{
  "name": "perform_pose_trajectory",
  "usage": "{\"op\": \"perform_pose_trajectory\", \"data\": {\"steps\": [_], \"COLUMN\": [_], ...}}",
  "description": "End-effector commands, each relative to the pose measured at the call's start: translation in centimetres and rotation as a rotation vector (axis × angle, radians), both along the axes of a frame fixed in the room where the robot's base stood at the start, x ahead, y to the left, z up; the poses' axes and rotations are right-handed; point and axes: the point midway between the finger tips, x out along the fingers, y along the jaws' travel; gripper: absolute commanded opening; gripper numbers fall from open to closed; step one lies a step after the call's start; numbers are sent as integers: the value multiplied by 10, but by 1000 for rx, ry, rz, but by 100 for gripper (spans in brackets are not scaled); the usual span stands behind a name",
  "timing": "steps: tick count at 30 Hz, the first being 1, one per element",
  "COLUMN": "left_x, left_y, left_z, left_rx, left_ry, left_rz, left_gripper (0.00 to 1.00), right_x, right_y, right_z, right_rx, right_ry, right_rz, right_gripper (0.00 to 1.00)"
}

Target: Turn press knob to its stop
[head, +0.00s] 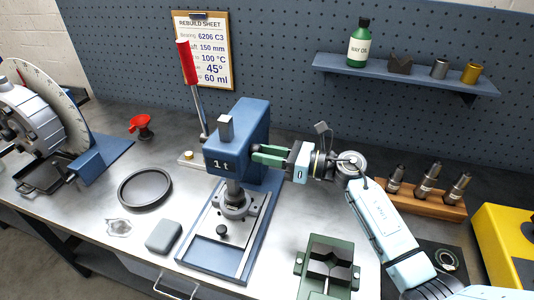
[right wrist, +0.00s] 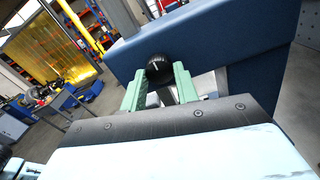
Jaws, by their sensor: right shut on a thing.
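The blue arbor press (head: 262,118), marked "1t", stands on the bench in the middle of the head view. Its press knob (right wrist: 158,68) is a black ball with a short white mark, seen in the right wrist view in front of the blue press head. My right gripper (head: 257,155) is at the right side of the press head. Its green fingers are shut on the knob, one on each side. In the head view the knob is hidden by the fingers and press head. My left gripper is not in view.
A lever with a red grip (head: 187,63) rises behind the press. A green vise (head: 329,265) stands in front right, and a wooden rack (head: 425,195) with several tool holders further right.

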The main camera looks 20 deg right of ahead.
Motion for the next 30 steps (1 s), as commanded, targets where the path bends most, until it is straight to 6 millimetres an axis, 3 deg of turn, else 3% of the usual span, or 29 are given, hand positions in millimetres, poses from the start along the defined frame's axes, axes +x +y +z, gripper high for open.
{"op": "perform_pose_trajectory", "data": {"steps": [11,30], "left_x": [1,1], "left_y": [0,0], "left_z": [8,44], "left_rx": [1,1], "left_ry": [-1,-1], "left_rz": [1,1], "left_gripper": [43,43], "right_x": [0,-1], "right_y": [0,0], "right_z": [1,4], "right_rx": [65,389], "right_ry": [98,578], "right_rz": [0,-2], "right_gripper": [8,8]}}
